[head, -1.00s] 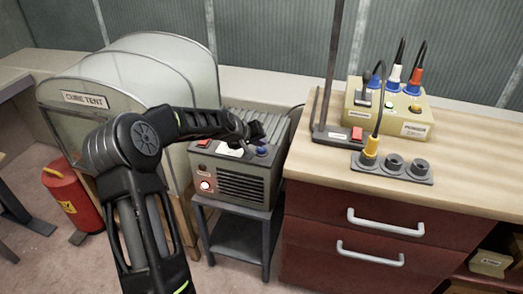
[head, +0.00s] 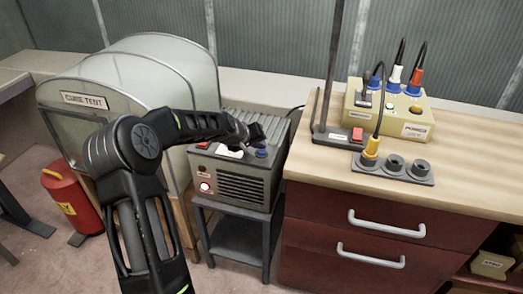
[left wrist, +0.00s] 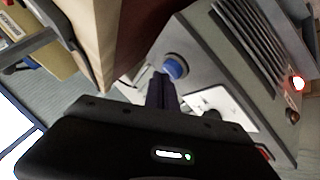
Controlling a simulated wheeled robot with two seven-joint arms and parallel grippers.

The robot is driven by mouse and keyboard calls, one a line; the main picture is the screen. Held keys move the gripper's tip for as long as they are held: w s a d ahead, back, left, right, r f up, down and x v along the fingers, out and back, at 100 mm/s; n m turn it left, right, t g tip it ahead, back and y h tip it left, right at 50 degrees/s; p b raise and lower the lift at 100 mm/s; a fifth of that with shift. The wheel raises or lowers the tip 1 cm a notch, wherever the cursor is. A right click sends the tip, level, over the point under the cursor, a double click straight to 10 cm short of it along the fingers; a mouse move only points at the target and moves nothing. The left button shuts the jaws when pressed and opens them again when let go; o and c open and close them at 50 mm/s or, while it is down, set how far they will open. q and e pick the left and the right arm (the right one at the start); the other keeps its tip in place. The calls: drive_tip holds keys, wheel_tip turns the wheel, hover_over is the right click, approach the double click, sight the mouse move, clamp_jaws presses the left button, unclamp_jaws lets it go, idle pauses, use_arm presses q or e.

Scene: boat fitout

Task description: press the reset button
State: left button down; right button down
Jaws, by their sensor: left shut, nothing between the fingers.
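A grey slatted box unit (head: 240,180) stands on a low dark stand between the curing tent and the red drawer cabinet. On its top is a round blue button (head: 262,153), which also shows in the left wrist view (left wrist: 175,67). Which button is the reset one cannot be read. My left gripper (head: 258,132) reaches in over the unit's top, shut and empty. In the left wrist view its fingers (left wrist: 160,92) point toward the blue button, close beside it; whether they touch cannot be told. My right gripper is not in view.
A lit red-white button (head: 205,187) is on the unit's front. The curing tent (head: 85,99) stands left. The wooden counter (head: 470,160) at right holds a beige box (head: 385,112) with cables, a red switch (head: 357,134) and grey sockets. A red extinguisher (head: 72,200) stands on the floor.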

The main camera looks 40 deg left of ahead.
sight(260, 152)
use_arm(q)
drive_tip(key=shift+f, duration=0.25)
drive_tip(key=shift+r, duration=0.1)
idle(0.4)
drive_tip(key=shift+r, duration=0.8)
drive_tip(key=shift+r, duration=0.1)
drive_tip(key=shift+r+p, duration=1.45)
drive_tip(key=shift+r, duration=1)
drive_tip(key=shift+f, duration=0.1)
